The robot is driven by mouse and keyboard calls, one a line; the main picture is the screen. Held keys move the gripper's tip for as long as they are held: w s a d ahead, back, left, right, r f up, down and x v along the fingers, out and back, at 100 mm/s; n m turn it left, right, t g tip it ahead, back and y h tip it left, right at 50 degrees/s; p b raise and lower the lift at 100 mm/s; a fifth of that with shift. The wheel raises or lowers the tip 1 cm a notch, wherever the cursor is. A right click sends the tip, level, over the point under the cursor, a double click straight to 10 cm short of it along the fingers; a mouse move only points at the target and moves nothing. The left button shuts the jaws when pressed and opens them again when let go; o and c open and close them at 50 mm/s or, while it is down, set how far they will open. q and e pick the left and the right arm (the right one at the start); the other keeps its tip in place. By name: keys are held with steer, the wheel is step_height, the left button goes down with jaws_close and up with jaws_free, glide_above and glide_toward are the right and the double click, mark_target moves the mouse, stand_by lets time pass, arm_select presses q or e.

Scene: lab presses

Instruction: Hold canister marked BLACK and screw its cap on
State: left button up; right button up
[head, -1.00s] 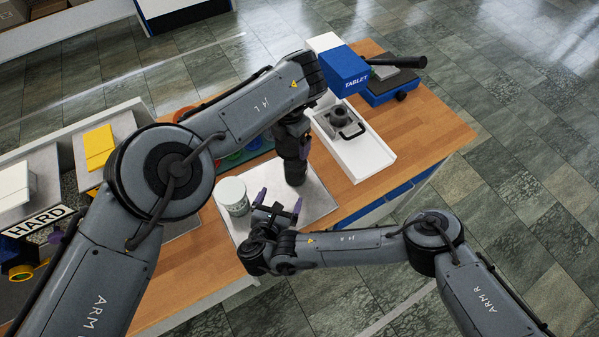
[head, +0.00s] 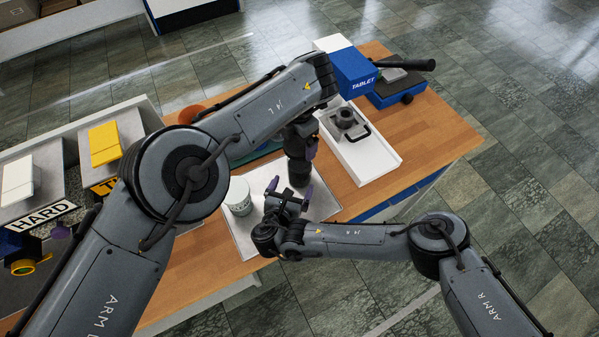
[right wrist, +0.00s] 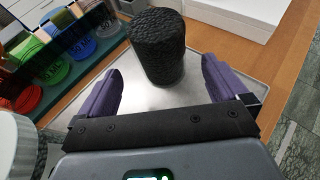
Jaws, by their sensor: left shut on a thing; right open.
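The black canister (head: 299,174) stands upright on a pale tray (head: 239,232). In the right wrist view the canister (right wrist: 157,48) is beyond the fingertips, roughly between them. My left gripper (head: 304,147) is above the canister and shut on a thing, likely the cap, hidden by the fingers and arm. Its contact with the canister cannot be told. My right gripper (head: 289,192) is open and empty, low over the tray, facing the canister. Its purple fingers are wide apart in the right wrist view (right wrist: 160,82). The marking BLACK is not readable.
A white canister (head: 237,195) stands on the tray beside my right gripper. A rack with coloured round pieces (right wrist: 53,68) is at upper left in the right wrist view. A white press bed (head: 361,160) and blue TABLET block (head: 350,73) are beyond. Free wood lies at right.

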mark_target(302, 165)
steer(key=x, duration=0.8)
steer(key=shift+w+f, duration=0.15)
steer(key=c, duration=1.4)
arm_select(q)
steer(key=shift+f, duration=2.5)
steer(key=shift+f, duration=0.15)
steer(key=shift+f, duration=0.75)
steer(key=shift+f, duration=0.5)
